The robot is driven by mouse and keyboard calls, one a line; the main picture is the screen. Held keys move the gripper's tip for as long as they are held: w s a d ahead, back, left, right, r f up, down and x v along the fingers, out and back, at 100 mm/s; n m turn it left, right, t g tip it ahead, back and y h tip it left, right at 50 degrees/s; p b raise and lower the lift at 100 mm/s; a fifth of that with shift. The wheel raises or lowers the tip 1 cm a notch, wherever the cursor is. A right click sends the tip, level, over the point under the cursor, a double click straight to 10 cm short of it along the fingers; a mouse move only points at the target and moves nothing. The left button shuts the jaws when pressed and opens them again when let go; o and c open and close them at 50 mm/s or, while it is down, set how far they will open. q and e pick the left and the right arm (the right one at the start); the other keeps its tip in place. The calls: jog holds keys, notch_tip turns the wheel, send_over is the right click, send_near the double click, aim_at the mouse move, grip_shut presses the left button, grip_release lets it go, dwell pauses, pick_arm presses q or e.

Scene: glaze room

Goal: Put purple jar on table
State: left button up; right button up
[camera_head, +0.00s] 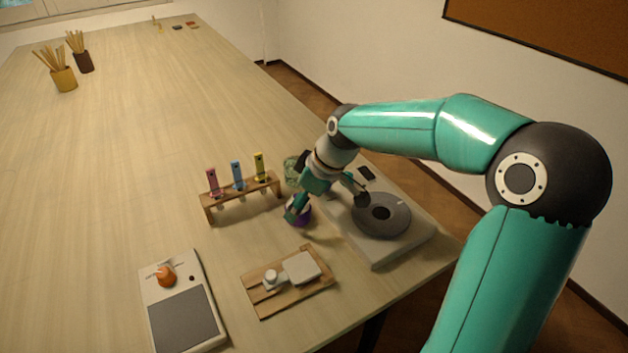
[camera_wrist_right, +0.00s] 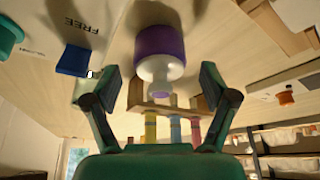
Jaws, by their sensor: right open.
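The purple jar (camera_head: 303,214) is on the table (camera_head: 130,160), between the tube rack and the turntable device. My right gripper (camera_head: 316,204) is over it and hides much of it in the head view. In the right wrist view the jar (camera_wrist_right: 160,43) has a purple band and a pale neck and top, and appears inverted. My right gripper (camera_wrist_right: 160,82) is open there, with one finger on each side of the jar's pale top and a gap on both sides. My left gripper is not in view.
Close by are a wooden rack (camera_head: 243,197) with three coloured tubes, a turntable device (camera_head: 381,254), a wooden tray (camera_head: 262,305) and a scale-like device (camera_head: 184,319). A green object (camera_head: 291,170) is behind my gripper.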

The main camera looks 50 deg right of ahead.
jog(key=v, duration=1)
jog(key=shift+s+f, duration=0.1)
